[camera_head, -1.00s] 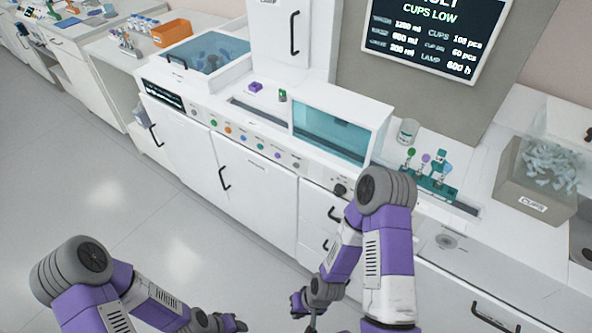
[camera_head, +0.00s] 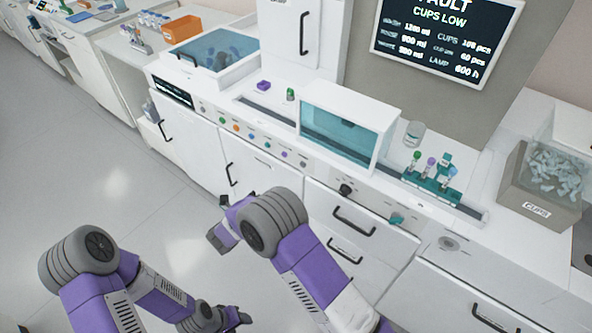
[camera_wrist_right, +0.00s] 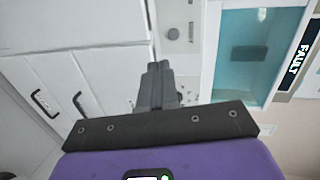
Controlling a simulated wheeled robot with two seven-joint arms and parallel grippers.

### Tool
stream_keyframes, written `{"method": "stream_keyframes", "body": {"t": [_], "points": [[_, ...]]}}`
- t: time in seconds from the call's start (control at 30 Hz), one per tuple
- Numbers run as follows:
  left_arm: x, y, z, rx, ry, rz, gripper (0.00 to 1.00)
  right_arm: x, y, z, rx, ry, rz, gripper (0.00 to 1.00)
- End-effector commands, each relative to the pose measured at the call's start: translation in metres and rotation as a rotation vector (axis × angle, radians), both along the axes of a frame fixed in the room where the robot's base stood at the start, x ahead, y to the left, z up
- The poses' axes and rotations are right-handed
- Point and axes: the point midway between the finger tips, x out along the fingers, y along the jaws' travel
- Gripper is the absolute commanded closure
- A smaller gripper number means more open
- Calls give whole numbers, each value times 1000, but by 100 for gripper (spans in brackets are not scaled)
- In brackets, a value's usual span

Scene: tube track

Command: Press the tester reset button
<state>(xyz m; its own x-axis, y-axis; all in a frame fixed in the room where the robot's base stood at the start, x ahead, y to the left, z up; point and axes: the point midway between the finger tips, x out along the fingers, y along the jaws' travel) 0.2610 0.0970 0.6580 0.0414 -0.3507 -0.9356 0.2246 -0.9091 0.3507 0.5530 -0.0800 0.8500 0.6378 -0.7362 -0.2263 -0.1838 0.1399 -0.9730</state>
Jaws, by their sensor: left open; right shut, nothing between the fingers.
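The tester's front panel carries a row of small coloured buttons, among them an orange one (camera_head: 222,120), a green one (camera_head: 250,139) and a purple one (camera_head: 285,155). I cannot read which one is reset. In the right wrist view, my right gripper (camera_wrist_right: 158,68) is shut and empty, pointing towards a panel strip with a round grey button (camera_wrist_right: 173,34); contact does not show. My left gripper (camera_head: 243,319) is open and empty, low over the floor, away from the panel.
A wall screen (camera_head: 445,38) reads "FAULT, CUPS LOW". A teal-windowed box (camera_head: 350,115), a teal rack with vials (camera_head: 432,184) and a cups bin (camera_head: 540,190) stand on the counter. Cabinet handles (camera_head: 354,221) stick out below. The floor at left is clear.

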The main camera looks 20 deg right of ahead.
Motion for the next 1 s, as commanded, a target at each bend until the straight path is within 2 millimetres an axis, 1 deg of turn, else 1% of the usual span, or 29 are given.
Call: {"method": "stream_keyframes", "body": {"t": [0.03, 0.13, 0.43, 0.53, 0.67, 1.0], "points": [[0, 0, 0, 0, 0, 0, 48, -2, 3, 5, 7, -28, -24, 100], [0, 0, 0, 0, 0, 0, 48, -4, 5, 9, 15, -52, -47, 100], [0, 0, 0, 0, 0, 0, 48, -4, 4, 8, 16, -50, -47, 100], [0, 0, -1, 0, 0, 0, 48, 0, -1, 7, 15, -49, -48, 100], [0, 0, -4, 0, 0, 0, 48, 11, -15, 2, 15, -49, -50, 100], [0, 0, -14, 0, 0, 0, 48, 55, -70, -13, 14, -48, -49, 100]]}}
